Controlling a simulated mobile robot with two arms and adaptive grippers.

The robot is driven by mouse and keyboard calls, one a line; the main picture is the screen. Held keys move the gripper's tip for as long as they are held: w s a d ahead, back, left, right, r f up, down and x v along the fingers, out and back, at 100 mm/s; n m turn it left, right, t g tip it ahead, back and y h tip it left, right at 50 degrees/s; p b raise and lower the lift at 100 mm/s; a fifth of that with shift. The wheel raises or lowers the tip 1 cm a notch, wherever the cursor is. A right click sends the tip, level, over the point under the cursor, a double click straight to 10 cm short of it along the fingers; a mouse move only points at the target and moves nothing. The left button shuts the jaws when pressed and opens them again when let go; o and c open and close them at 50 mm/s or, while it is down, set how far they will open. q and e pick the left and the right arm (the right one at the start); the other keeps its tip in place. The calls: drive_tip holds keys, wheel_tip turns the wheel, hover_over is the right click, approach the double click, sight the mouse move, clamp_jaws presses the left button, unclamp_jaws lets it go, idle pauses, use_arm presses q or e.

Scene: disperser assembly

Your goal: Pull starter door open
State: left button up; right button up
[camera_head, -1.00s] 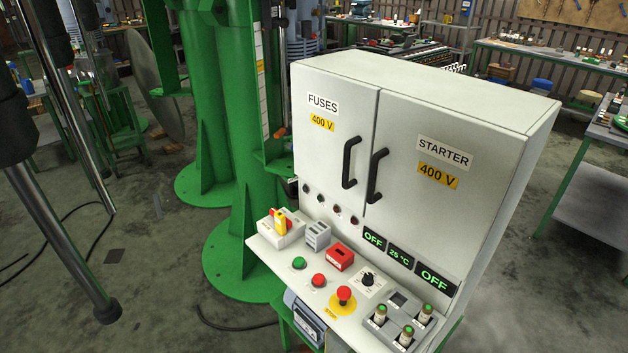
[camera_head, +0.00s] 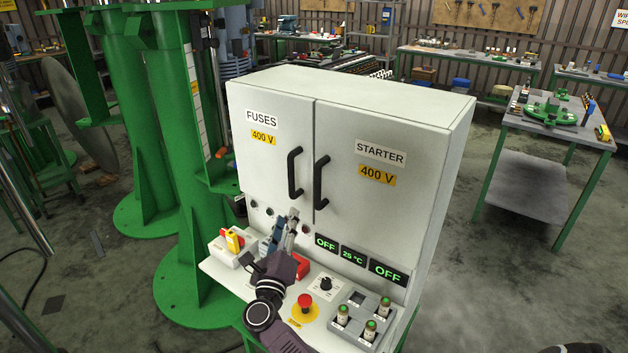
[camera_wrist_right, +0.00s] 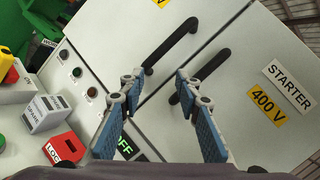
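The starter door (camera_head: 378,215) is the right-hand door of the white cabinet, labelled STARTER 400 V, and it is closed. Its black handle (camera_head: 320,182) stands upright near the seam between the doors; the right wrist view shows this starter handle (camera_wrist_right: 203,74) just beyond the fingertips. My right gripper (camera_head: 288,222) is in front of the cabinet, below and left of the starter handle. In the right wrist view my right gripper (camera_wrist_right: 157,80) has its two blue-padded fingers spread apart with nothing between them. My left gripper is not in view.
The closed fuses door (camera_head: 268,165) with its own black handle (camera_head: 294,174) is directly left. Below the doors, a control panel carries a red emergency button (camera_head: 305,301), a red LOCK box (camera_wrist_right: 63,149) and fuse holders. Green columns stand left. Floor right of the cabinet is clear.

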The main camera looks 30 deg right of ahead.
sight(316, 179)
drive_tip(key=s+d+r+m+g+h, duration=0.15)
drive_tip(key=d+r+m+g, duration=0.3)
drive_tip(key=r+m, duration=0.5)
drive_tip(key=w+d+f+m+p, duration=0.1)
drive_tip(key=w+d+m+p, duration=0.1)
drive_tip(key=d, duration=0.4)
drive_tip(key=shift+w+f+g+h+p, duration=0.35)
drive_tip(key=shift+w+f+g+p, duration=0.1)
drive_tip(key=shift+w, duration=0.75)
drive_tip(key=shift+m, duration=0.25)
drive_tip(key=shift+s+d+r, duration=0.2)
drive_tip(key=shift+s, duration=0.05)
clamp_jaws()
drive_tip(key=shift+w, duration=0.1)
